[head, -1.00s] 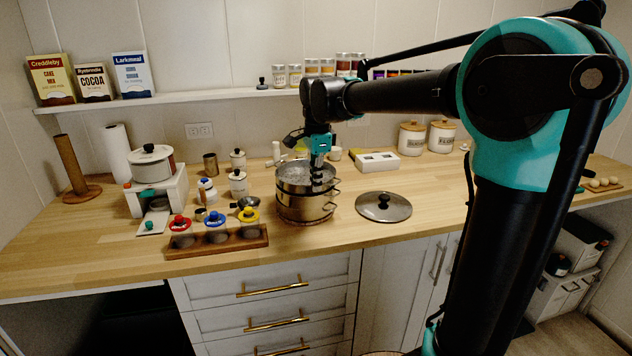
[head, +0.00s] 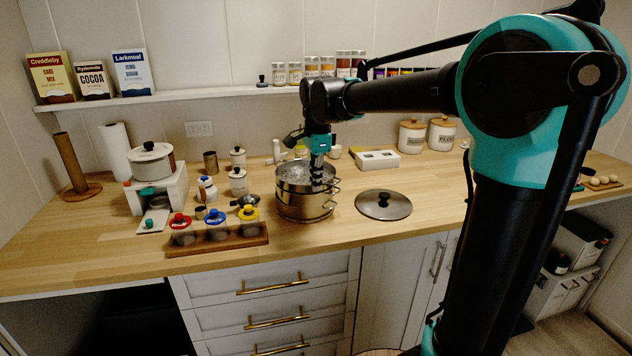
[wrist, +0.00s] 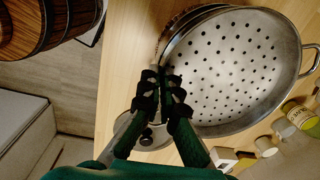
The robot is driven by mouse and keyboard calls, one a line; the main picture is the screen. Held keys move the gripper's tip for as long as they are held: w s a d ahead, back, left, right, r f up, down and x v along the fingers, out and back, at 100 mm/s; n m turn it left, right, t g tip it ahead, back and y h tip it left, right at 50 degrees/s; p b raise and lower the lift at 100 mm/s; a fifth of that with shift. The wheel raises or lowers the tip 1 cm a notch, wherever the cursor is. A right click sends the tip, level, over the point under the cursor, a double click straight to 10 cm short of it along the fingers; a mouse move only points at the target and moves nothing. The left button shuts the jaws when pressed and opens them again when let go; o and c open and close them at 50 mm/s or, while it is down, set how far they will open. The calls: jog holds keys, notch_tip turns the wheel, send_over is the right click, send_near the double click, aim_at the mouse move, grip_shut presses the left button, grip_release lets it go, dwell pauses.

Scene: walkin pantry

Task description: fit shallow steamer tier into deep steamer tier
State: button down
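The shallow steamer tier (head: 290,177) is a steel pan with a perforated floor, which fills much of the wrist view (wrist: 235,65). It sits on top of the deep steamer tier (head: 300,208), a wider-looking steel pot with side handles on the counter. The two look level and lined up in the head view; how far the upper one is nested is hard to tell. My gripper (head: 318,184) points down at the right side of the shallow tier. In the wrist view its fingertips (wrist: 164,88) are closed on the tier's near rim.
A glass lid (head: 383,205) lies right of the stack. A wooden rack (head: 218,240) with colored-knob jars stands at front left. A small pan (head: 246,201) and white canisters (head: 238,181) are close on the left. A white box (head: 377,161) stands behind right.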

jog(key=shift+f, duration=0.25)
dwell(0.4)
jog(key=c, duration=1.6)
grip_release()
jog(key=shift+c, duration=0.2)
notch_tip(320, 180, up, 12)
jog(key=shift+s, duration=0.35)
jog(key=shift+d, duration=0.1)
